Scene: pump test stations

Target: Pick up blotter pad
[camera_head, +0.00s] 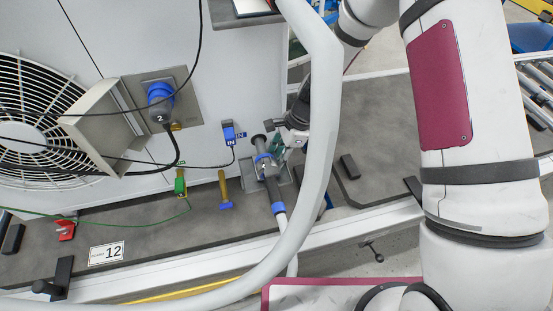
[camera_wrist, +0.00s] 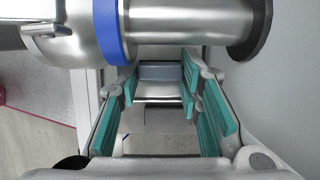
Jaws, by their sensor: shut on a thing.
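I cannot pick out a blotter pad for certain in either view. My gripper (camera_head: 277,146) reaches down beside the pump's hose coupling (camera_head: 265,166), a grey metal fitting with a blue ring, in the head view. In the wrist view my gripper (camera_wrist: 160,84) has teal pads on both sides, shut on a small grey-blue piece (camera_wrist: 160,72) between the far pad ends. What this piece belongs to is unclear. The silver coupling with its blue ring (camera_wrist: 115,32) crosses the top of the wrist view and hides part of the space behind.
A thick pale hose (camera_head: 318,140) curves across the head view. A blue-handled brass valve (camera_head: 223,190), green valve (camera_head: 180,184) and red valve (camera_head: 65,230) stand left of the coupling. The bench is clear around the label (camera_head: 106,252).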

